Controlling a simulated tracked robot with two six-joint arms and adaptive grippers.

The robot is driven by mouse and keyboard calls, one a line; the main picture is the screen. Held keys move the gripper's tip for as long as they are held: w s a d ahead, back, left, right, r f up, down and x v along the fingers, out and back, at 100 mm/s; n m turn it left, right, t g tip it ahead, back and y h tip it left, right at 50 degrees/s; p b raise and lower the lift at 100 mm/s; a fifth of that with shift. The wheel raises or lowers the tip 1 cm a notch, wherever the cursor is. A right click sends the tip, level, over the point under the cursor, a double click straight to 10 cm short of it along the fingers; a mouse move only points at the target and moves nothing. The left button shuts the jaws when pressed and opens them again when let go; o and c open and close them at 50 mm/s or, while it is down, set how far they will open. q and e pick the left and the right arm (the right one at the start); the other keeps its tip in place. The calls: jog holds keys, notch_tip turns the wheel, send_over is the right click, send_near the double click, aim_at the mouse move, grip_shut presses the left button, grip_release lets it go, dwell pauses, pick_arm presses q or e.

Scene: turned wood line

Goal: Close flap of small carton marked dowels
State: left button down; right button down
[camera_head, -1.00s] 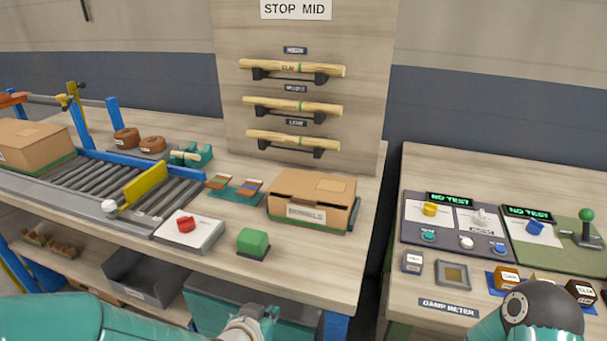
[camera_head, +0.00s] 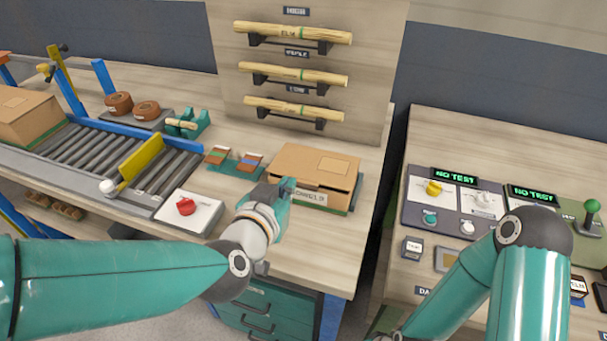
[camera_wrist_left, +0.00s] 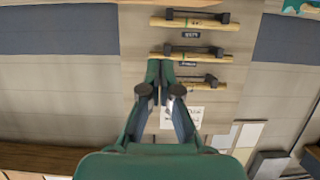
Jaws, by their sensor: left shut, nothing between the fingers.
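The small brown carton (camera_head: 318,163) stands near the right end of the long bench. Its front label is partly covered by my left gripper, and only some letters show. A dark gap runs under the front edge of its top, so the flap does not look flush. My left gripper (camera_head: 287,187) is in front of the carton's left front corner; I cannot tell whether it touches. In the left wrist view its fingers (camera_wrist_left: 160,72) are together with nothing between them. The carton does not show clearly there. My right arm comes in at lower right; its gripper is out of view.
A white box with a red knob (camera_head: 186,207) is left of my left gripper. Sample tiles (camera_head: 233,160) lie left of the carton. A dowel rack (camera_head: 295,75) stands behind. A roller conveyor (camera_head: 95,165) with a larger carton (camera_head: 25,115) is at left. A test panel (camera_head: 455,203) is at right.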

pick_arm(q)
jog(key=w+d+f, duration=0.2)
jog(key=w+f, duration=0.5)
jog(key=shift+w+d+f, duration=0.15)
jog(key=shift+w+d, duration=0.2)
jog(key=shift+d, duration=0.05)
jog(key=f+b, duration=0.2)
jog(key=shift+s+f+b, duration=0.2)
jog(key=shift+s+b, duration=0.05)
jog(key=shift+b, duration=0.1)
dwell(0.3)
